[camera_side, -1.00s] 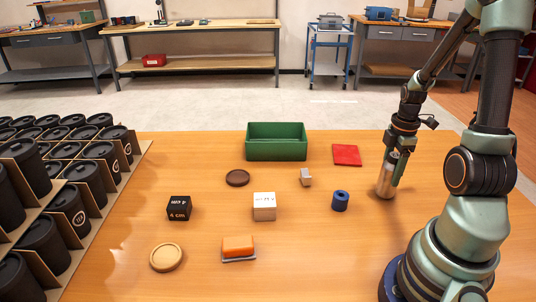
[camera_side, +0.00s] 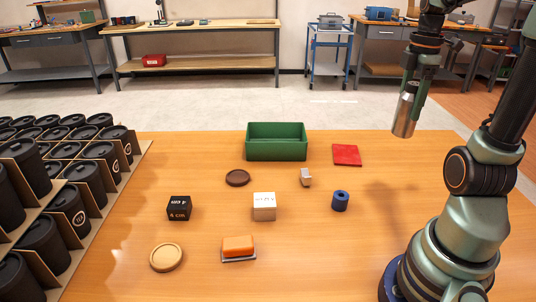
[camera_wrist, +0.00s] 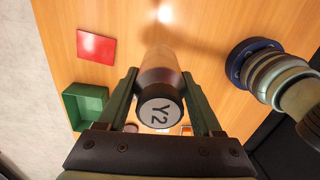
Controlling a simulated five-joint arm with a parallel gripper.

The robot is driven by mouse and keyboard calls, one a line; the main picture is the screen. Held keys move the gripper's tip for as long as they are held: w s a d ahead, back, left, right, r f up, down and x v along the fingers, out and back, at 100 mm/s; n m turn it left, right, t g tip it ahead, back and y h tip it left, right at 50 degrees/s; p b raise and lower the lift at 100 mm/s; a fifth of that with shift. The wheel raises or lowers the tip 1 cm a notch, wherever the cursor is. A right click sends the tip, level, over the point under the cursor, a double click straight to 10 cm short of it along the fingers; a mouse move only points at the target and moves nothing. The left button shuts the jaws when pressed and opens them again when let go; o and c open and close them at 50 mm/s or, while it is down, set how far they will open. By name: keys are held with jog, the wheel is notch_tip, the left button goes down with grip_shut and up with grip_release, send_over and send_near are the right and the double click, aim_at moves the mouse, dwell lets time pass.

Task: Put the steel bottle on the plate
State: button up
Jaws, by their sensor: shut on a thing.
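The steel bottle (camera_side: 404,116) is a silver cylinder, hanging slightly tilted in the air above the right part of the table. My gripper (camera_side: 413,88) is shut on its upper part. In the wrist view the bottle (camera_wrist: 160,70) is between the green fingers, its round cap marked "Y2" facing the camera. Which thing is the plate I cannot tell for sure: a tan round dish (camera_side: 166,258) lies front left, a smaller dark brown round dish (camera_side: 237,178) lies mid-table, and a flat red square (camera_side: 346,155) lies back right.
A green open bin (camera_side: 276,152) stands at the back. A black cube (camera_side: 178,208), a white cube (camera_side: 264,207), a small grey block (camera_side: 306,178), a blue cylinder (camera_side: 340,201) and an orange-topped block (camera_side: 238,248) stand mid-table. Racks of black canisters (camera_side: 95,165) fill the left.

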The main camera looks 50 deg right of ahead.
jog(key=w+d+r, duration=0.1)
jog(key=w+d, duration=0.4)
jog(key=w, duration=0.4)
jog(key=w+d, duration=0.5)
jog(key=w, duration=0.4)
jog(key=shift+m, duration=0.3)
notch_tip(320, 180, down, 20)
jog(key=shift+w+a+r, duration=0.1)
jog(key=shift+a+r, duration=0.05)
jog(key=shift+r, duration=0.05)
jog(key=shift+f, duration=0.2)
jog(key=o, duration=1.5)
jog(key=shift+r, duration=0.1)
